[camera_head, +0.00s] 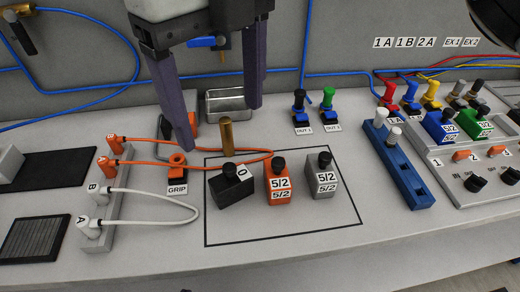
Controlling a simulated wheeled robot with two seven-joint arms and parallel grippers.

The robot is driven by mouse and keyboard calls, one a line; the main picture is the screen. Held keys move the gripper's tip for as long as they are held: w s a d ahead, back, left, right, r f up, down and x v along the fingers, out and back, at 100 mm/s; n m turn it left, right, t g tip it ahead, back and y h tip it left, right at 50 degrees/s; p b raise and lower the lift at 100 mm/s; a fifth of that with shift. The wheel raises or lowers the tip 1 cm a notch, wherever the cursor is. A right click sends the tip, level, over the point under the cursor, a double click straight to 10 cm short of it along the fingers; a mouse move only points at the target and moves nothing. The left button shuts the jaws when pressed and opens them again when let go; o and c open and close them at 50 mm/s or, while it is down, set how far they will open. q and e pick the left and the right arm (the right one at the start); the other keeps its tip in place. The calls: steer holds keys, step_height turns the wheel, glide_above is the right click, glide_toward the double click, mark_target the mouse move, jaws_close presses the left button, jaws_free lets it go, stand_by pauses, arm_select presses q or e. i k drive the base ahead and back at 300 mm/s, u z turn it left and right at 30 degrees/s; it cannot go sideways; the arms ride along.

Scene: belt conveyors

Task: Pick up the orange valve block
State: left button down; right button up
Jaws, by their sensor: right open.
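The orange valve block (279,190) stands upright inside a black outlined square on the table, with a black knob on top and "5/2" labels on its front. It stands between a black block (231,190) and a grey block (322,183), which also have black knobs. My right gripper (220,128) is open, with its two dark fingers spread. My left gripper does not show.
A brass post (227,135) and a metal bin (226,104) stand behind the blocks. An orange hose (225,162) loops close to the black block. A blue rack (397,165) and a valve panel (480,165) are at the right. The table front is clear.

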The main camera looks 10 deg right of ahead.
mark_target(277, 181)
steer(key=k, duration=1)
